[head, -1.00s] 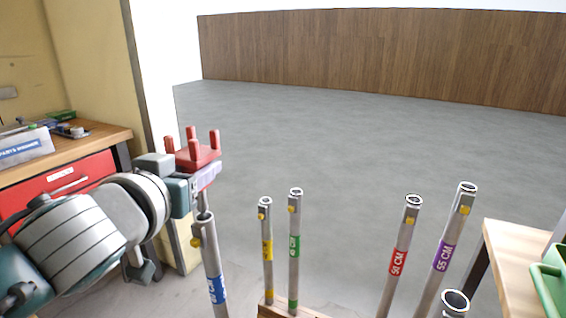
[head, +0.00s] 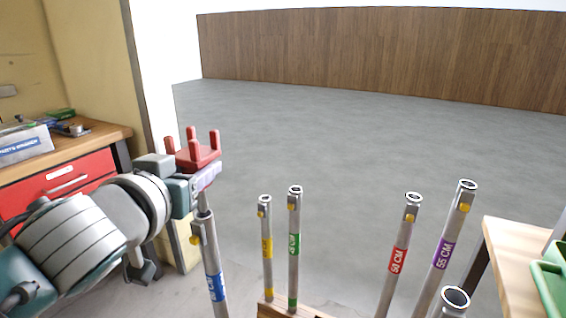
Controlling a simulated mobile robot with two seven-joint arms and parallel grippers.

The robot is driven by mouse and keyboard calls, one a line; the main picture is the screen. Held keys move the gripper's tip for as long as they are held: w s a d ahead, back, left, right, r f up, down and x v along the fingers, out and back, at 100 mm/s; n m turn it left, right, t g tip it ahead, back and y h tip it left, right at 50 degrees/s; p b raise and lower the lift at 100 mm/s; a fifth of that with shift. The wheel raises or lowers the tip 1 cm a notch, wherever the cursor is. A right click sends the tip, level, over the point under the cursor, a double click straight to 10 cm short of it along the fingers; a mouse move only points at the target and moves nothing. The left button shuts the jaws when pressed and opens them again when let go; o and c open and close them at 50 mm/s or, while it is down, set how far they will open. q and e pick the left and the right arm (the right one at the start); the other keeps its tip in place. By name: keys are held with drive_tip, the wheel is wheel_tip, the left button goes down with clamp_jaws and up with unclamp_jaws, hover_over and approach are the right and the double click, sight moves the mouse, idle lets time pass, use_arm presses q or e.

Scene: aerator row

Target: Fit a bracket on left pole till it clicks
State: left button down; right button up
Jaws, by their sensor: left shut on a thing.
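My left gripper (head: 197,184) is shut on a red bracket (head: 194,153) with several upright prongs. The bracket is upright, directly above the left pole (head: 210,262), a grey tube with a blue label and a yellow button near its top. A short grey stem below the gripper meets the pole's top. I cannot tell how deep it sits inside. The gripper hides part of the bracket's lower body. My right gripper is not in view.
Several other labelled poles stand to the right, including a yellow-labelled pole (head: 267,247), a green-labelled pole (head: 294,244), a red-labelled pole (head: 399,258) and a purple-labelled pole (head: 443,250). A red-drawer workbench (head: 95,136) is at left. A wooden table (head: 505,250) holds a green tray (head: 548,285) at right.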

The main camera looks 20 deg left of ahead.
use_arm(q)
drive_tip(key=shift+f+b, duration=0.3)
drive_tip(key=shift+f, duration=0.25)
drive_tip(key=shift+f+b, duration=1.85)
drive_tip(key=shift+f, duration=0.05)
idle(1.0)
drive_tip(key=shift+r, duration=0.1)
drive_tip(key=shift+c, duration=1.4)
unclamp_jaws()
drive_tip(key=v, duration=1)
drive_tip(key=shift+p, duration=0.4)
